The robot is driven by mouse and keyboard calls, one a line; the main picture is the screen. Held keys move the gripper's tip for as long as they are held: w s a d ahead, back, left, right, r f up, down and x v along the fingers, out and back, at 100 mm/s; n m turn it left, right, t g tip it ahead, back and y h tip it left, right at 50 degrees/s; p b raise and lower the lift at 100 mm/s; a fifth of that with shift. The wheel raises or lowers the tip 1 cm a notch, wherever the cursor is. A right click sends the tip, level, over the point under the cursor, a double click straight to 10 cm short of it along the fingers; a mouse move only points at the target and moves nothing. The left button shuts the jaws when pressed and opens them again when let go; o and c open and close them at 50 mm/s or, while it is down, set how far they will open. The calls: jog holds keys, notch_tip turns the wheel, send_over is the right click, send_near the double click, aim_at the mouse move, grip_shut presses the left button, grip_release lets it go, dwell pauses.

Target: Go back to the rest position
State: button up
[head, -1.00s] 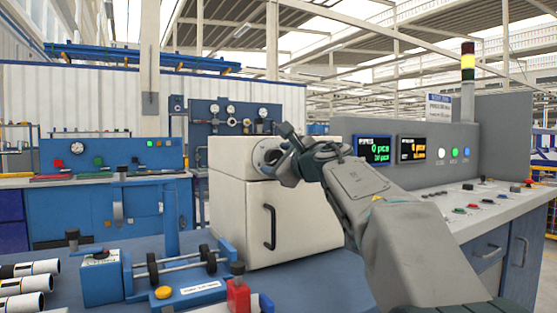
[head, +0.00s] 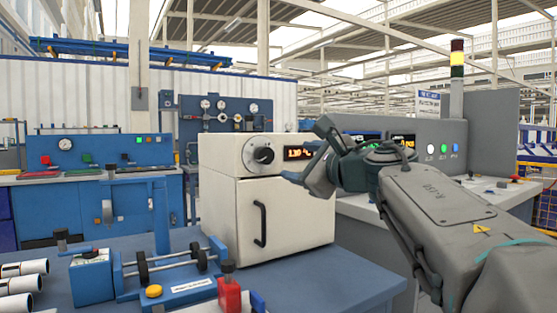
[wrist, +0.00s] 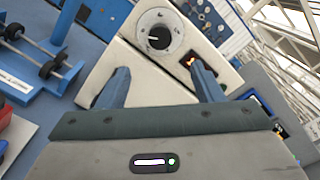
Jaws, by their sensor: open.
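My gripper (head: 305,165) is raised in front of the upper right part of a cream cabinet (head: 290,218) with a round dial and a small lit display. In the wrist view my gripper (wrist: 160,85) has its two blue fingers apart, with nothing between them. The cabinet's front (wrist: 150,82) and its dial (wrist: 158,36) show behind and above the fingers. My arm reaches in from the lower right of the head view.
Several white pipes (head: 22,284) lie at the left edge. A grey console (head: 440,140) stands at the right. The table's right front is clear.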

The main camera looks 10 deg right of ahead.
notch_tip(320, 180, up, 6)
jog(key=d+m+t+h+p, duration=0.25)
jog(key=m+h+p, duration=0.25)
jog(key=m+p, duration=0.8)
jog(key=s+f+m+g+h+p, duration=0.2)
jog(key=s+f+m+g+p, duration=0.4)
jog(key=m, duration=0.7)
jog(key=s+f+m+g+h+p, duration=0.2)
jog(key=s+m+g+p, duration=0.15)
jog(key=m+p, duration=0.8)
jog(key=s+a+f+m+g+y+p, duration=0.1)
jog(key=s+a+f+m+g+p, duration=0.1)
jog(key=s+m, duration=0.3)
jog(key=s+a+f+m+g+y+p, duration=0.2)
jog(key=s+a+f+m+g+p, duration=0.1)
jog(key=s, duration=0.5)
jog(key=a+m+g, duration=0.1)
jog(key=m+g, duration=0.1)
jog(key=m, duration=0.1)
jog(key=shift+s+a, duration=0.15)
jog(key=shift+a, duration=0.25)
jog(key=shift+m, duration=0.25)
